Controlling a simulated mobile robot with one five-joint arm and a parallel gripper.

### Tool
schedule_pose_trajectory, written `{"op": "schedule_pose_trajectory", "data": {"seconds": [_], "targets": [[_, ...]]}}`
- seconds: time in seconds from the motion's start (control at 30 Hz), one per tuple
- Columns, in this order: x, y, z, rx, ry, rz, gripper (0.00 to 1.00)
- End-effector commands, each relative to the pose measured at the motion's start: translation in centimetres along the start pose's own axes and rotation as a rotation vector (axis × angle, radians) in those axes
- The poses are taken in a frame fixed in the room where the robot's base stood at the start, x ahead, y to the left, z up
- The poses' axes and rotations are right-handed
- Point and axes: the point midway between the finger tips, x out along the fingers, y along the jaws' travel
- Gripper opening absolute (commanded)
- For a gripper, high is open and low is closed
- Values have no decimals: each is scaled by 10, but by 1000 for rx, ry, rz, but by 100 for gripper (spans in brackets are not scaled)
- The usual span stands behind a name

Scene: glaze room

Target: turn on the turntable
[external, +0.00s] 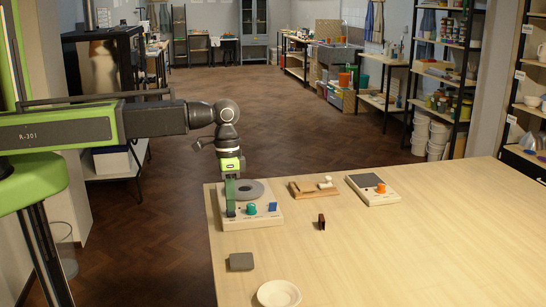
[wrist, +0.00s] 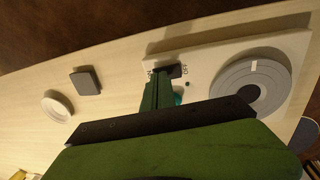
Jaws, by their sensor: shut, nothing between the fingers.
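My gripper (external: 231,211) points down, shut and empty, over the left front part of the box. In the wrist view the fingertips (wrist: 157,82) are beside a dark rocker switch (wrist: 173,72) with small lettering at its ends. Whether they touch it, and which way it is tipped, I cannot tell. The teal knob is mostly hidden behind the gripper there.
A wooden board (external: 312,190) and a box with an orange knob (external: 374,190) stand to the right. A dark red block (external: 321,222), a grey block (external: 241,262) and a white bowl (external: 279,293) lie nearer. The right of the table (external: 430,240) is clear.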

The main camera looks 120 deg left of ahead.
Motion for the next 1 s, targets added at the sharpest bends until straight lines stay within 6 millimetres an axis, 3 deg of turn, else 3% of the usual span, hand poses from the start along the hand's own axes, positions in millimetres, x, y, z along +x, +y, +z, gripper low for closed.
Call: {"op": "schedule_pose_trajectory", "data": {"seconds": [0.03,0.47,1.0], "targets": [[8,0,0,0,0,0,0],[14,4,0,3,-2,-49,0],[9,-10,2,-2,-7,-62,0]]}}
